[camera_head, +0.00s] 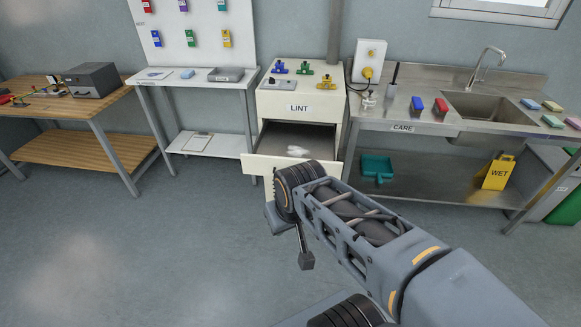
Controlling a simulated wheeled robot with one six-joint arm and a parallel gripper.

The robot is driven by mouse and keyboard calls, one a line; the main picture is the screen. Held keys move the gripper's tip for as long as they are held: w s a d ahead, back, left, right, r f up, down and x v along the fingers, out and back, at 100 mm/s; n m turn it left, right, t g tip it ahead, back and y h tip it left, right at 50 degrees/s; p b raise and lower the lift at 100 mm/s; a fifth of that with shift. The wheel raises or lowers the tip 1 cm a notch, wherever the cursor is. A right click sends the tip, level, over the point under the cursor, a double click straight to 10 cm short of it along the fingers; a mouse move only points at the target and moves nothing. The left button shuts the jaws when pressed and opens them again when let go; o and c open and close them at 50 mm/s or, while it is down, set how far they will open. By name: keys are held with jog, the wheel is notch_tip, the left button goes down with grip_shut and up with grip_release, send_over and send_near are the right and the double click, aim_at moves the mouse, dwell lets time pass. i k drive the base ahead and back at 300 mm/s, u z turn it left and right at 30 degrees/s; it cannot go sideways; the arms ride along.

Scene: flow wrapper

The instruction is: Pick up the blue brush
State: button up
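A small blue block-like object (417,104), which looks like the blue brush, lies on the steel CARE counter (392,119). A similar red object (440,106) lies just to its right. My arm reaches from the lower right toward the middle of the picture. Its far end is in front of the LINT cabinet, below and left of the blue object and apart from it. My gripper's fingers cannot be made out, so I cannot tell whether they are open or shut.
The LINT cabinet (298,122) has an open drawer (268,163) with white items. The counter holds a sink (488,108), a tap (484,66) and several sponges at right. A teal dustpan (377,168) and yellow WET sign (498,173) are on the lower shelf. Floor at left is clear.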

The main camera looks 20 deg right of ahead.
aim_at(416, 103)
jog(key=z, duration=1.8)
